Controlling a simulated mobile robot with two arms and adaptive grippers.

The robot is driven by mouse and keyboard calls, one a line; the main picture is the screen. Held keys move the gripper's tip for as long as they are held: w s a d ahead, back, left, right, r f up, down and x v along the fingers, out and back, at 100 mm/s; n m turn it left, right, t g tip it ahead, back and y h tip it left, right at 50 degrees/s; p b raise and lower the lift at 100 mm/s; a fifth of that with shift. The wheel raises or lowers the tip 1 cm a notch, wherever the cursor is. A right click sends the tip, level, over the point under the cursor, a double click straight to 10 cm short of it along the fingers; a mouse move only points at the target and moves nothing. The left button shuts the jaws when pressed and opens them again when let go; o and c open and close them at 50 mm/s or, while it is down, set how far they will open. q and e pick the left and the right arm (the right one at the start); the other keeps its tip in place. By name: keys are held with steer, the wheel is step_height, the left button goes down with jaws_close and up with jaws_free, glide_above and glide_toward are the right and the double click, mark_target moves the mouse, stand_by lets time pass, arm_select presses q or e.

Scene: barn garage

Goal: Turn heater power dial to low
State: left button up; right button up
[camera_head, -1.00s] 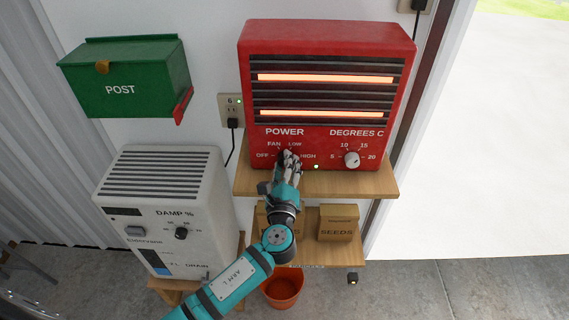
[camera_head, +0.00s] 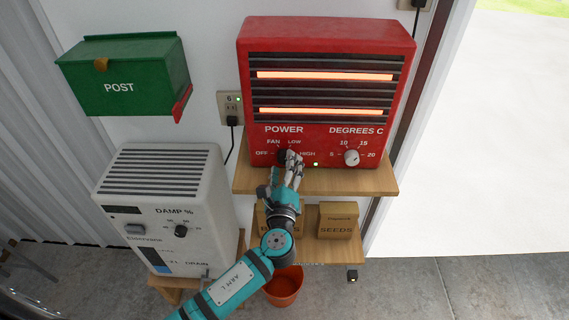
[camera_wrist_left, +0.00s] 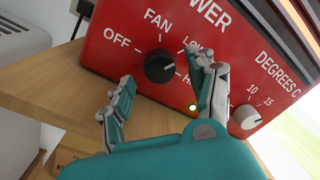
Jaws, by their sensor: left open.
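The red heater (camera_head: 330,90) stands on a wooden shelf with two glowing orange bars. Its black power dial (camera_wrist_left: 159,67) shows in the left wrist view, between the labels OFF, FAN, LOW and HIGH. The dial's pale mark appears to point up, between FAN and LOW. My left gripper (camera_head: 290,160) is in front of the dial and partly hides it in the head view. In the left wrist view the fingers of the left gripper (camera_wrist_left: 158,92) are spread apart, one on each side below the dial, with nothing between them. The right gripper is not in view.
A white temperature dial (camera_head: 352,157) sits right of the power dial, with a green light (camera_head: 316,164) between them. The wooden shelf (camera_head: 370,182) juts out below. A white dehumidifier (camera_head: 165,205) stands at left, under a green post box (camera_head: 125,80). Seed boxes (camera_head: 339,222) sit below.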

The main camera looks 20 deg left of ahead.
arm_select(q)
steer(key=v, duration=1)
steer(key=shift+s+d, duration=0.15)
steer(key=shift+s, duration=0.15)
